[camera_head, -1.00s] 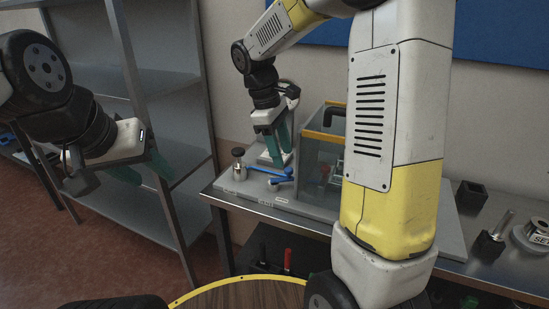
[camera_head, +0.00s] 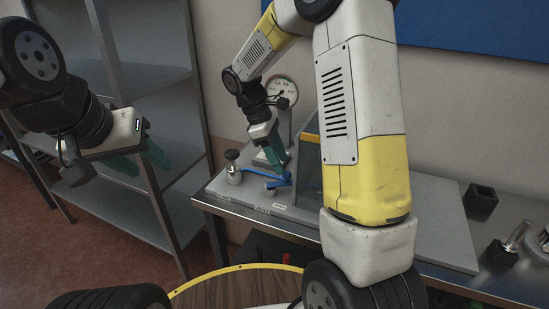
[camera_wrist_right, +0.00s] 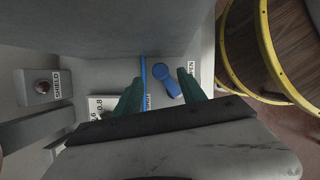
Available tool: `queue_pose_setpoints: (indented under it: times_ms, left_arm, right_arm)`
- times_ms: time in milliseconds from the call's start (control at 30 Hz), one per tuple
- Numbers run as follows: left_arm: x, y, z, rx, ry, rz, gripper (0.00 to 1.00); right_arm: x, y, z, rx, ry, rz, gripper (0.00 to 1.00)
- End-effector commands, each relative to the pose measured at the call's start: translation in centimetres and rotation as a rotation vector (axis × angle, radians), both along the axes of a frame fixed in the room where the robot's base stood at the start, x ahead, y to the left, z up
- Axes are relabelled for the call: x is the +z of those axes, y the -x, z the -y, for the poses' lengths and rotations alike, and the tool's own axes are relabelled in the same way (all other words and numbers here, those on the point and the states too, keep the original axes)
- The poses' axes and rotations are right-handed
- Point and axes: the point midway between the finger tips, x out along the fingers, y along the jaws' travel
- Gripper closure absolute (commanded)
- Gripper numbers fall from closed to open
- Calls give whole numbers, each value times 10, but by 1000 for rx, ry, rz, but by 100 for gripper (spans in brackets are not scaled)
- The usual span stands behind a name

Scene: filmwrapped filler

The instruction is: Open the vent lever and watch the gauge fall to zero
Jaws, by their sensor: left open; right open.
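The gauge (camera_head: 284,90) is a round white dial on a pale stand at the back of the bench unit. Its needle is too small to read, and my right wrist partly covers it. The vent lever (camera_head: 279,184) is blue and lies low on the grey base, beside a thin blue strip. In the right wrist view the lever (camera_wrist_right: 168,82) shows between the fingers, with no clear contact. My right gripper (camera_wrist_right: 161,92) is open, teal fingers pointing down at it; it also shows in the head view (camera_head: 277,158). My left gripper (camera_head: 148,158) is open and empty, away at the left.
A black-knobbed metal fitting (camera_head: 233,165) stands left of the lever. A yellow-edged box (camera_head: 309,165) is close to the right gripper, partly behind my right arm. A black block (camera_head: 481,202) sits on the bench at the right. Grey shelves (camera_head: 150,75) stand behind my left arm.

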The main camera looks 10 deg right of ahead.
Motion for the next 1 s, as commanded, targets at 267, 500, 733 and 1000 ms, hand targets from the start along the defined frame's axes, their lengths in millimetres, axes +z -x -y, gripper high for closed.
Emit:
queue_pose_setpoints:
  times_ms: [267, 500, 733, 1000]
  left_arm:
    - [0, 0, 0, 0, 0, 0, 52]
    - [0, 0, 0, 0, 0, 0, 52]
    - [0, 0, 0, 0, 0, 0, 52]
    - [0, 0, 0, 0, 0, 0, 52]
  right_arm:
    - [-30, 5, 12, 1, -1, -1, 52]
    - [-32, 5, 12, 0, -1, 0, 52]
    - [-32, 5, 12, 0, -1, 0, 83]
    - [-32, 5, 12, -1, -1, 1, 100]
